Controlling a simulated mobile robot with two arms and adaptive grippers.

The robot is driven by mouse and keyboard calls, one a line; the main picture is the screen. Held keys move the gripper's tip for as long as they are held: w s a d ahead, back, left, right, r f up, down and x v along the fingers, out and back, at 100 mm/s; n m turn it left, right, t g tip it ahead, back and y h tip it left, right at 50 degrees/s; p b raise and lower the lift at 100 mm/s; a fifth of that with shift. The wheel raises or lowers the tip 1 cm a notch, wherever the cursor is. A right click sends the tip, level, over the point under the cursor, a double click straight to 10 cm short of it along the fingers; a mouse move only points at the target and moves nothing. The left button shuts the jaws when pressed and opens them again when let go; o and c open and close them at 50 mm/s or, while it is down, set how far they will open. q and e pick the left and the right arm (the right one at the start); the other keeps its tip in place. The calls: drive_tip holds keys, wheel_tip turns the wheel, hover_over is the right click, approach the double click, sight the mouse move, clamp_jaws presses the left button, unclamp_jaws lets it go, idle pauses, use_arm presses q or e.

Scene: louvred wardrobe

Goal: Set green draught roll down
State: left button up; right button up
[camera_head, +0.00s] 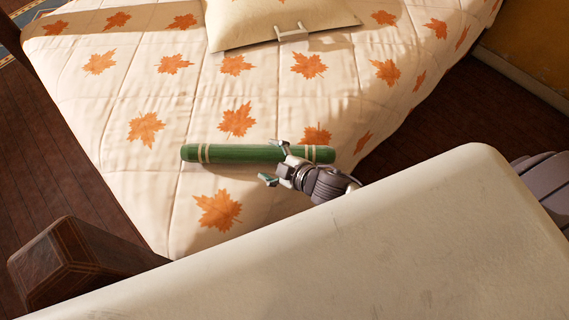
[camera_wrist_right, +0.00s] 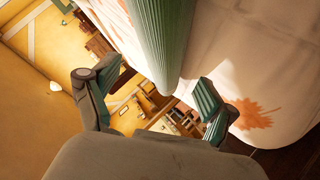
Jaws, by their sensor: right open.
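The green draught roll (camera_head: 232,153) with pale bands near its ends lies across the quilted bed (camera_head: 160,110). It appears to rest on the quilt near the bed's front part. My right gripper (camera_head: 273,163) is open beside the roll's right half, one finger overlapping the roll in the head view. In the right wrist view the roll (camera_wrist_right: 160,40) runs down from the top, between the lines of the open fingers (camera_wrist_right: 148,98). I cannot tell whether a finger touches it. My left gripper is not in view.
A cream pillow (camera_head: 240,28) with a small pale handle-like piece (camera_head: 292,34) lies at the bed's far side. A dark wooden post (camera_head: 70,262) stands at the lower left. The quilt left of the roll is clear. Dark wooden floor (camera_head: 500,110) shows at right.

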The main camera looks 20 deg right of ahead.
drive_tip(key=v, duration=0.8)
